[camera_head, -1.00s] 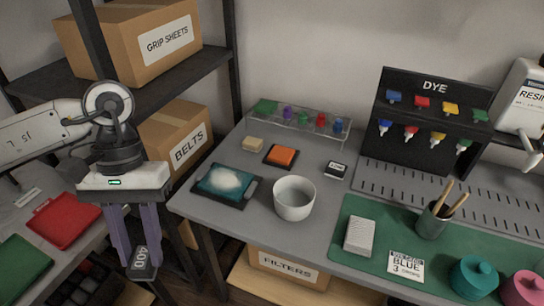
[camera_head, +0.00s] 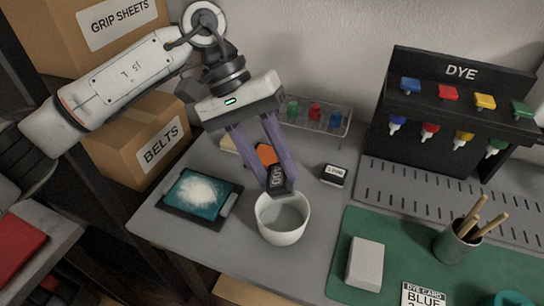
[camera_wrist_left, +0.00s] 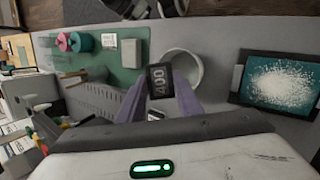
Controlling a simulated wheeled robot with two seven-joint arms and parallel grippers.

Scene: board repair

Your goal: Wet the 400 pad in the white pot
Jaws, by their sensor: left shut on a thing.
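The 400 pad (camera_head: 278,181) is a small dark block with pale lettering. My left gripper (camera_head: 277,183) is shut on it, and the pad hangs at the back rim of the white pot, above its opening. In the left wrist view the pad (camera_wrist_left: 160,78) sits between the purple fingers of my left gripper (camera_wrist_left: 158,100), and it covers part of the pot. The white pot (camera_head: 283,230) stands upright on the grey bench; it also shows in the left wrist view (camera_wrist_left: 196,68). I cannot tell whether the pad touches the pot. My right gripper is not in view.
A tray with white powder on blue (camera_head: 200,194) lies left of the pot. A small dark block with a white label (camera_head: 334,174) lies right of it. A grey block (camera_head: 366,263) and a brush cup (camera_head: 456,243) stand on the green mat. A dye rack (camera_head: 450,105) stands behind.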

